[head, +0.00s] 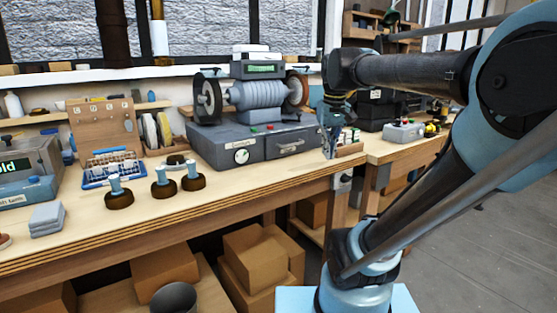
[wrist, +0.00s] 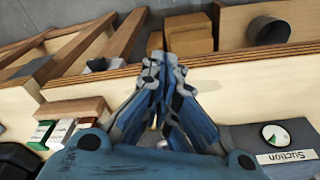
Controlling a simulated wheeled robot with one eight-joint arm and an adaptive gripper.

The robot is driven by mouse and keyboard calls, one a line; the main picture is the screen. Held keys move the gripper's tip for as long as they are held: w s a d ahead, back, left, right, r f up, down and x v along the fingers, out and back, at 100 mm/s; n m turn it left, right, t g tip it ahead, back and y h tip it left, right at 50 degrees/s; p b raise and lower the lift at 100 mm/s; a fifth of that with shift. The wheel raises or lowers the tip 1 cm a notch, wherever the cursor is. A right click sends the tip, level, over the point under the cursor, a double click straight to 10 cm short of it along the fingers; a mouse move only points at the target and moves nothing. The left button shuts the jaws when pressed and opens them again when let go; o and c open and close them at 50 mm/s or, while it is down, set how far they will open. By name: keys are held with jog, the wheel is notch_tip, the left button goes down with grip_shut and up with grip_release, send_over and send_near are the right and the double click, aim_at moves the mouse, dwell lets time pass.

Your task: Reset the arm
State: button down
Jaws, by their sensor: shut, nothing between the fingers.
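My arm comes in from the right in the head view, bent high at the elbow. My gripper (head: 331,150) hangs downward near the bench's front right corner, just right of the grey suction machine. In the wrist view my gripper (wrist: 161,66) has its blue fingers together at the tips, with nothing between them. The wooden workbench (head: 225,205) lies below and around it. I cannot tell the exact gap between the fingertips and the bench top.
The grey suction machine (head: 205,145) stands close by; its dial and label show in the wrist view (wrist: 275,137). Three dark round pieces with blue posts (head: 165,186) stand left of it. Cardboard boxes (head: 262,262) lie under the bench. Open floor (head: 470,235) is at right.

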jog(key=s+d+f+m, duration=0.1)
jog(key=s+f, duration=0.4)
jog(key=f, duration=0.5)
jog(key=s+d+f, duration=0.2)
jog(key=s+f, duration=0.4)
jog(key=f, duration=0.5)
jog(key=shift+s+d+f+m+t, duration=0.2)
jog(key=shift+s+m+t, duration=0.1)
jog(key=shift+m, duration=0.1)
jog(key=shift+w+f, duration=0.2)
jog(key=shift+w, duration=0.3)
